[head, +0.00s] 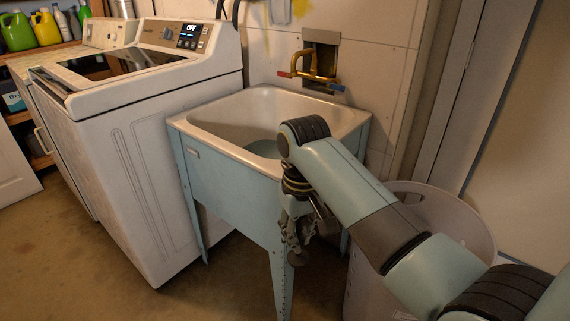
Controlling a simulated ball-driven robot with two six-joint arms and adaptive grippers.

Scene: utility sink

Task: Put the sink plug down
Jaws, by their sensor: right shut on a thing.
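The light blue utility sink (225,188) stands in the middle, its pale basin partly hidden behind my right arm. My right gripper (297,243) hangs pointing down in front of the sink's front right leg, below the rim and outside the basin. It is shut on a small, dark, roundish thing, which looks like the sink plug (298,258); the fingers hide part of it. My left gripper is out of view.
A white washing machine (140,150) stands close to the left of the sink. A brass faucet (318,75) is on the wall behind. A pale laundry basket (470,215) stands at the right, partly behind my arm. The floor (215,285) in front is clear.

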